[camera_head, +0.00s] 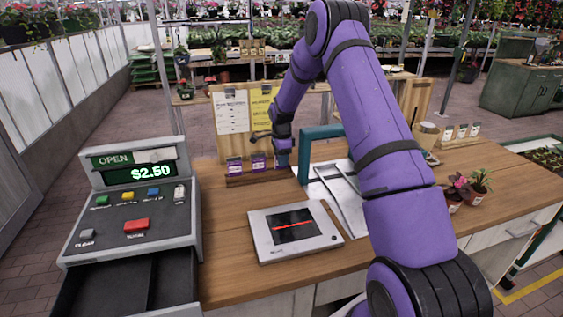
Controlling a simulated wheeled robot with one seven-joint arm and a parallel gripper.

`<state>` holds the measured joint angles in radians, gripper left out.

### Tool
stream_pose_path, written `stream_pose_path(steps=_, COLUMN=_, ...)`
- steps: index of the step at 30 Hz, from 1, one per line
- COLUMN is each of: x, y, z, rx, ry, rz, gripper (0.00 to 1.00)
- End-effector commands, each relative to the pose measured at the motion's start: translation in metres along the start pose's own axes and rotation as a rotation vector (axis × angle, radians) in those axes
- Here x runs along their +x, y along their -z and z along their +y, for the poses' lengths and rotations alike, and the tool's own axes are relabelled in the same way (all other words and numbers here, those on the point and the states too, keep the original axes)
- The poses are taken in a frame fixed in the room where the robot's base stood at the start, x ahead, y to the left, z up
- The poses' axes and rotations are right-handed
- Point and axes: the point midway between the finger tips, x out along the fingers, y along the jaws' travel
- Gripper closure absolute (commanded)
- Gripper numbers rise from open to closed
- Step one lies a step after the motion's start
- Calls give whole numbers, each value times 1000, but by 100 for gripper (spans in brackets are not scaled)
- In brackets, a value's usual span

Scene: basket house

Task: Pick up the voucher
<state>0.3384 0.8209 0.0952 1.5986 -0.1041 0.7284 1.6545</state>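I cannot tell for sure which thing is the voucher. Several small purple-and-white cards (258,163) stand in a low wooden holder (262,178) on the counter, and one of them may be it. My gripper (262,135) is just above and behind the right part of this holder, at the end of my purple arm. It is small and dark here, and the frame does not show whether its fingers are open or shut, or whether they touch a card.
A register (135,200) with its drawer (128,285) open stands at left, reading $2.50. A scanner pad (293,230) lies mid-counter. A teal frame (305,158) and white sheets stand close right of my gripper. Notice boards (231,110) rise behind. Small potted plants (476,187) are at right.

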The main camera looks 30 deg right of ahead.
Motion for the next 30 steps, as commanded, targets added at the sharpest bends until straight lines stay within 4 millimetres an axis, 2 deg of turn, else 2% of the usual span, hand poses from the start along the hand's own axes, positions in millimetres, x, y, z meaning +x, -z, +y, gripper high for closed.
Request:
stream_pose_path(steps=6, x=0, y=0, z=0, rx=1, ry=2, rz=0, gripper=66)
stream_pose_path(steps=10, x=0, y=0, z=0, rx=1, ry=1, rz=0, gripper=96)
stream_pose_path(steps=11, x=0, y=0, z=0, rx=1, ry=1, rz=0, gripper=100)
stream_pose_path(steps=24, x=-1, y=0, z=0, rx=1, ry=2, rz=1, gripper=100)
stream_pose_path(steps=30, x=-13, y=0, z=-1, rx=1, ry=4, rz=1, gripper=100)
